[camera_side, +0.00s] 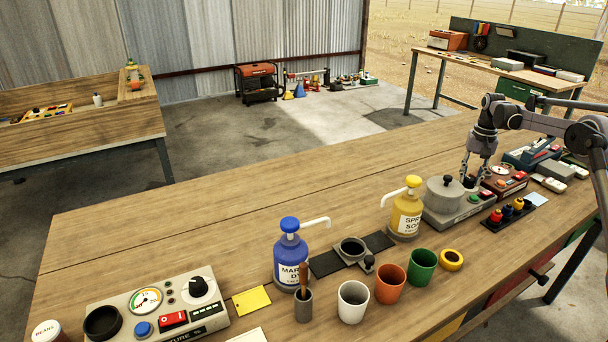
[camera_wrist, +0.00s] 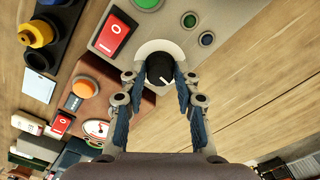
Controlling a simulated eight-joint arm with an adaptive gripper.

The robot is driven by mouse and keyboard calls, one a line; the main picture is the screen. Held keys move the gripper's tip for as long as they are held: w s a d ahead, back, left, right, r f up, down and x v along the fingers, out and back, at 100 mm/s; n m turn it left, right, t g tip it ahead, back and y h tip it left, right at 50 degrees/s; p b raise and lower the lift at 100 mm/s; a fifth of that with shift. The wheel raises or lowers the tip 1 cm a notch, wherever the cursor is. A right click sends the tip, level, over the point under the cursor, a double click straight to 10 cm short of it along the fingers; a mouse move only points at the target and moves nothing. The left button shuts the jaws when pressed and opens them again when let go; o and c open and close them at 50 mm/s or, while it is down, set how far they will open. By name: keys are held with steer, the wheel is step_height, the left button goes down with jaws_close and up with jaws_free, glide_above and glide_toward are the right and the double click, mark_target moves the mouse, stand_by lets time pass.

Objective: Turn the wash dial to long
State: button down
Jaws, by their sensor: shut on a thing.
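The wash dial is a black knob (camera_wrist: 160,68) with a white pointer mark, on a pale round plate at the edge of a grey machine (camera_wrist: 145,42). In the wrist view the pointer mark faces the lower right of the picture. My gripper (camera_wrist: 160,78) is shut on the knob, with one blue-padded finger on each side. In the side view my gripper (camera_side: 470,178) reaches down to the back right of the grey machine (camera_side: 450,217), which carries a grey lidded drum (camera_side: 444,193). I cannot read any dial labels, and the fingers partly hide the knob.
A brown-red box with a gauge (camera_side: 503,180) stands close on the right. A yellow pump bottle (camera_side: 406,217) stands to the left. The wooden table is clear behind.

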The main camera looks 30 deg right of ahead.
mark_target(470, 179)
steer(key=m, duration=0.5)
steer(key=shift+m, duration=0.4)
steer(key=shift+f, duration=0.1)
stand_by(0.3)
steer(key=c, duration=1)
jaws_free()
steer(key=shift+o, duration=0.2)
step_height(470, 179, up, 12)
